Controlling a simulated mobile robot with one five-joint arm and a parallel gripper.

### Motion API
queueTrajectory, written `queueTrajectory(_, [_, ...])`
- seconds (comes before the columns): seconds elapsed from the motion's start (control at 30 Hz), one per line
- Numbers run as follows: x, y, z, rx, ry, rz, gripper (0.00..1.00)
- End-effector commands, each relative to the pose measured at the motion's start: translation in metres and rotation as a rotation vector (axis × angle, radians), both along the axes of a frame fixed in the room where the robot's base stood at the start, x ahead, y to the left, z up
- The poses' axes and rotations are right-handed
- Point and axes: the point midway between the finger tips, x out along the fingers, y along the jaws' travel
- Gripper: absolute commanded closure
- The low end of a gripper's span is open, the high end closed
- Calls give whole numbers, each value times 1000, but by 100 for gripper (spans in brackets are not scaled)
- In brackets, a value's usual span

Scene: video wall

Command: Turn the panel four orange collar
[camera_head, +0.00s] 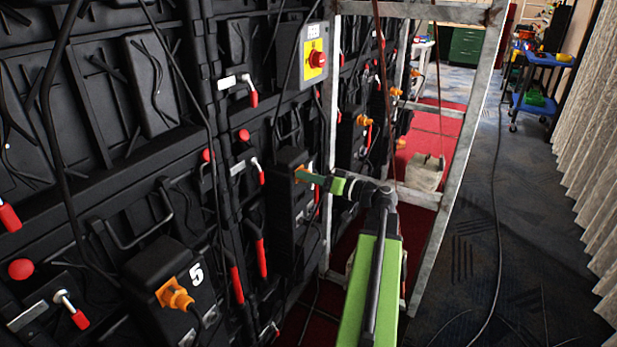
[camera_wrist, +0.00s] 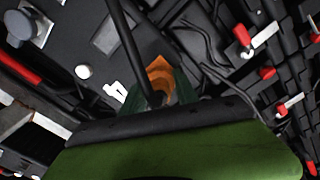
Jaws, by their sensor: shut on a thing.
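The orange collar (camera_head: 300,173) of panel four sits on a black box beyond the panel marked 5. In the head view my gripper (camera_head: 311,178) reaches it from the right and covers most of it. In the wrist view the orange collar (camera_wrist: 160,70) stands between the green fingers of my gripper (camera_wrist: 161,90), which are shut on it. A white 4 (camera_wrist: 115,90) is beside it on the black panel. A dark cable (camera_wrist: 152,88) comes out at the collar, and its lower part is hidden behind my gripper.
A second orange connector (camera_head: 175,295) is on the box marked 5. A metal frame (camera_head: 440,230) stands close around my arm. Red-handled latches (camera_head: 261,255) and loose cables line the wall. The carpet (camera_head: 500,240) to the right is mostly clear, with a cable across it.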

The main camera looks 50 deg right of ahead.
Motion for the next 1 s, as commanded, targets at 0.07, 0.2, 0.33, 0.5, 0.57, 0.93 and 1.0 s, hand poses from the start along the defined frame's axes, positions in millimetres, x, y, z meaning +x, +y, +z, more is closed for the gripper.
queueTrajectory(0.07, [0, 0, 0, 27, 7, 0, 100])
queueTrajectory(0.2, [0, 0, 0, 104, 26, 0, 100])
queueTrajectory(0.33, [0, 0, 0, 204, 50, 0, 100])
queueTrajectory(0.5, [0, 0, -1, 349, 86, 0, 100])
queueTrajectory(0.57, [1, 0, -1, 399, 98, 0, 100])
queueTrajectory(0.93, [1, 0, -1, 645, 160, 1, 100])
queueTrajectory(1.0, [1, 0, -1, 675, 167, 1, 100])
